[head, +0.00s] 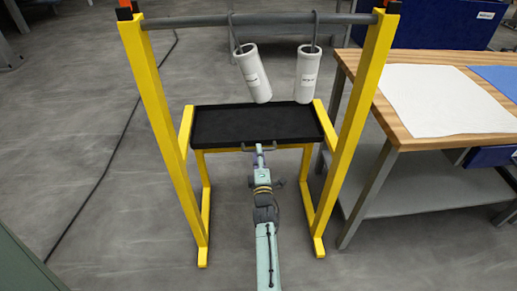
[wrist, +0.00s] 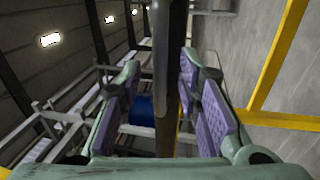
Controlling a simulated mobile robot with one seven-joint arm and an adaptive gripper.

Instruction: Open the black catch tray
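The black catch tray (head: 255,126) sits level on the lower arms of a yellow frame, its flat inside empty. A grey bar handle (head: 275,149) runs along its front edge, facing my arm. My gripper (head: 260,149) is at the middle of this handle. In the wrist view my gripper (wrist: 160,75) is open, its purple pads apart. The handle (wrist: 161,45) shows there as an upright grey bar between the fingers, with a gap on each side. The dark tray edge (wrist: 178,35) lies just behind it. Whether a pad touches the handle cannot be told.
Two white cylinders (head: 252,77) (head: 307,75) hang on hooks from the grey top bar (head: 200,22), above the tray. Yellow posts (head: 150,95) (head: 360,110) stand on both sides. A wooden workbench (head: 430,130) is close on the right.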

